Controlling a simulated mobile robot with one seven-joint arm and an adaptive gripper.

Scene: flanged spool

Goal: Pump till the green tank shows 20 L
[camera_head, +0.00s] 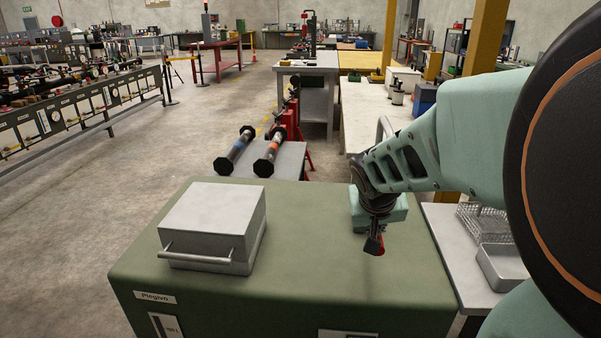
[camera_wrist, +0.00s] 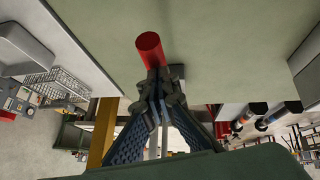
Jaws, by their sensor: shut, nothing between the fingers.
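The green tank (camera_head: 300,225) is a large green cabinet below me, with a label on its front. A gauge (camera_head: 165,325) on its front is cut off by the picture's lower edge, and I cannot read its level. A small red cylinder (camera_wrist: 149,48) shows at my fingertips in the wrist view. My gripper (camera_head: 373,244) points down over the right part of the tank top, with its fingers shut beside or against this red piece. I cannot tell whether they touch. The gripper shows also in the wrist view (camera_wrist: 156,82).
A grey box with a bar handle (camera_head: 212,225) sits on the tank top at left. Two dark flanged rods (camera_head: 268,158) lie on a grey table behind. A wire basket (camera_head: 482,220) and metal tray (camera_head: 500,265) stand at right. The tank top's middle is clear.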

